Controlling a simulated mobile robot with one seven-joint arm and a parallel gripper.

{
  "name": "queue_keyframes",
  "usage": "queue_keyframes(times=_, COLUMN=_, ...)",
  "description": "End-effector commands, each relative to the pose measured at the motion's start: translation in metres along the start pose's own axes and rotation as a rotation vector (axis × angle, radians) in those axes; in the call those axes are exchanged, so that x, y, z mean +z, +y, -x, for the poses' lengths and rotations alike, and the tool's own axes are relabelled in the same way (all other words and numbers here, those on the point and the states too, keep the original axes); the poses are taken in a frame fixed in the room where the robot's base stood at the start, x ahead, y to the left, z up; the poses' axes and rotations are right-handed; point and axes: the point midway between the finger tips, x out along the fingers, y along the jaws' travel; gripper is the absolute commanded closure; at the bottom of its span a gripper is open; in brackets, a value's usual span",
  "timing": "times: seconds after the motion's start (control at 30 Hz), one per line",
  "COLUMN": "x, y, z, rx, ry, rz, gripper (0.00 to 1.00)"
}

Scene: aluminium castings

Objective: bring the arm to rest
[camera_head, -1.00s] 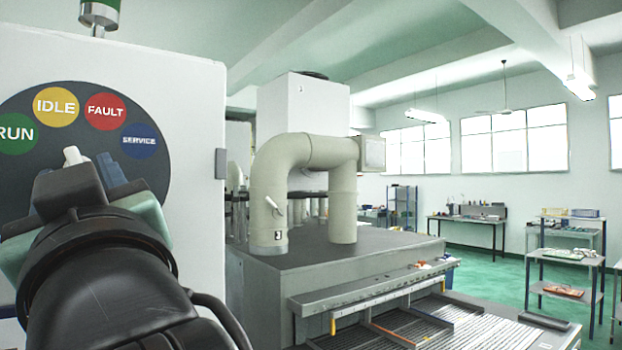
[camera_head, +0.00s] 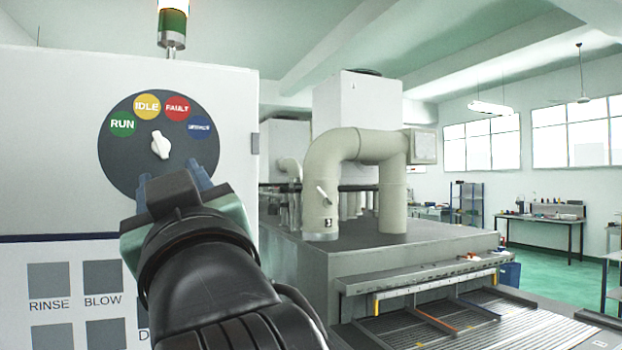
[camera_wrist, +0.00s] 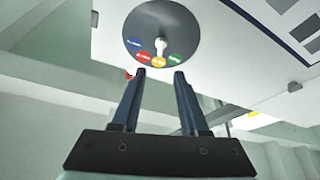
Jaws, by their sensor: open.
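My gripper (camera_head: 172,188) is in front of the white machine panel (camera_head: 225,110), just below a dark round dial plate (camera_head: 150,175) with a white selector knob (camera_head: 160,145).
Square panel buttons (camera_head: 102,277) marked RINSE and BLOW sit at lower left. A signal lamp (camera_head: 172,22) stands on top. To the right are a large grey duct (camera_head: 325,190) and a slatted conveyor bed (camera_head: 450,325). Green floor lies open at far right.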

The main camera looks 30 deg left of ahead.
Motion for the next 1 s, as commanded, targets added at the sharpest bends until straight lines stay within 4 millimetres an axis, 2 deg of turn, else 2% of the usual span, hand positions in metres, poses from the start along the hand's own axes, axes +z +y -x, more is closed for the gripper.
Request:
queue_keyframes(times=0.4, x=0.0, y=0.0, z=0.0, rx=0.0, ry=-0.001, rz=0.0, gripper=0.56)
queue_keyframes(times=0.47, x=0.006, y=0.01, z=0.01, rx=0.045, ry=0.01, rz=-0.002, gripper=0.56)
queue_keyframes(times=0.57, x=0.019, y=0.042, z=0.043, rx=0.194, ry=0.048, rz=0.002, gripper=0.56)
queue_keyframes(times=0.73, x=0.035, y=0.106, z=0.135, rx=0.531, ry=0.14, rz=0.059, gripper=0.56)
queue_keyframes(times=0.8, x=0.036, y=0.122, z=0.174, rx=0.65, ry=0.172, rz=0.097, gripper=0.56)
queue_keyframes(times=0.9, x=0.035, y=0.135, z=0.219, rx=0.779, ry=0.208, rz=0.154, gripper=0.56)
queue_keyframes(times=1.0, x=0.032, y=0.141, z=0.247, rx=0.857, ry=0.228, rz=0.197, gripper=0.56)
